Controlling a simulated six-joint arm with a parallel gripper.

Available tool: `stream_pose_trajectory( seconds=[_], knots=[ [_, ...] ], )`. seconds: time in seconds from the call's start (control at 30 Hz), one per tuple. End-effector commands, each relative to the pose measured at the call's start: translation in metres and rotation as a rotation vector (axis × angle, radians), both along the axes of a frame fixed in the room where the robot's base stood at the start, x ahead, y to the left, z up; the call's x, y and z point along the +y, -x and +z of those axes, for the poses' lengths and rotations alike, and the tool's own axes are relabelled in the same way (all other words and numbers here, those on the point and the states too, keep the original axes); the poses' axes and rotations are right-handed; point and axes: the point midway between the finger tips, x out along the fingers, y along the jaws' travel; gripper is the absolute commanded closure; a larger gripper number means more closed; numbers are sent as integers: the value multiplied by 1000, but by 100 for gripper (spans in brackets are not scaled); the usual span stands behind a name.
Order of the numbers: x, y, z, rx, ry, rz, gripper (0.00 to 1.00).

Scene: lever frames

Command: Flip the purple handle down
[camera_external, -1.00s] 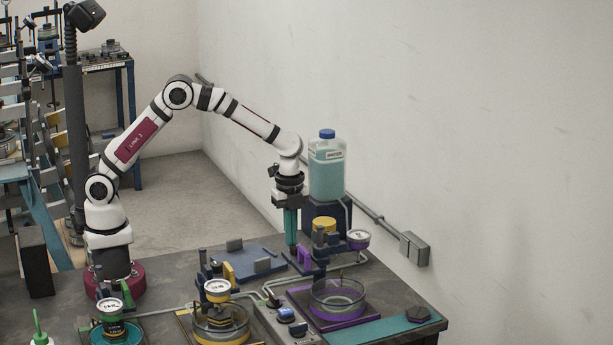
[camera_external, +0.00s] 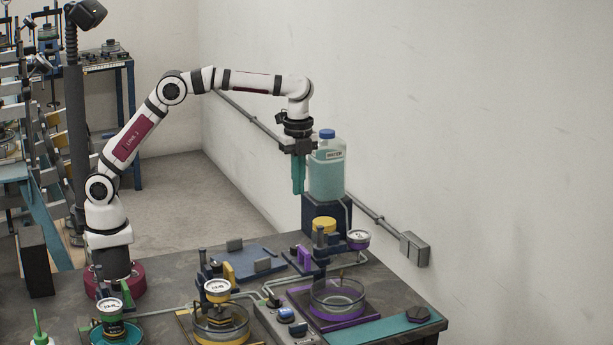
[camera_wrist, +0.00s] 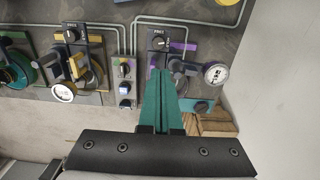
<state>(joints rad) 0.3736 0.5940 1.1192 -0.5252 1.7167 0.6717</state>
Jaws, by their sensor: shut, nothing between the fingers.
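The purple handle (camera_external: 304,255) is a short purple piece beside the dark post of the purple-ringed station at the back right of the bench. It appears to stand up, though it is small in the picture. In the wrist view the purple handle (camera_wrist: 184,46) shows just past the fingertips, to their right. My gripper (camera_external: 298,191) has long teal fingers pointing down, well above the handle and touching nothing. In the wrist view my gripper (camera_wrist: 161,72) is shut and empty, its fingers covering part of the station.
A bottle with a blue cap (camera_external: 327,165) stands close to the right of my gripper. A white gauge (camera_external: 358,237) and a glass dish (camera_external: 338,299) belong to the purple station. A yellow station (camera_external: 220,322) stands to its left. The wall is behind the bench.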

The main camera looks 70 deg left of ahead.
Motion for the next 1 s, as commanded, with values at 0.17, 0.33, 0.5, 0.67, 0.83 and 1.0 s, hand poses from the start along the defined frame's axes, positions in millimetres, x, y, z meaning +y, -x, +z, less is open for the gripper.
stream_pose_trajectory(
  seconds=[0.17,0.33,0.5,0.67,0.83,1.0],
  knots=[
    [1,1,-30,4,-1,1,100],
    [1,1,-68,4,-2,0,100],
    [1,1,-104,2,-1,0,100],
    [0,1,-126,1,-1,-1,100],
    [1,0,-136,0,-1,-1,100],
    [0,0,-136,-1,0,-1,100]
  ],
)
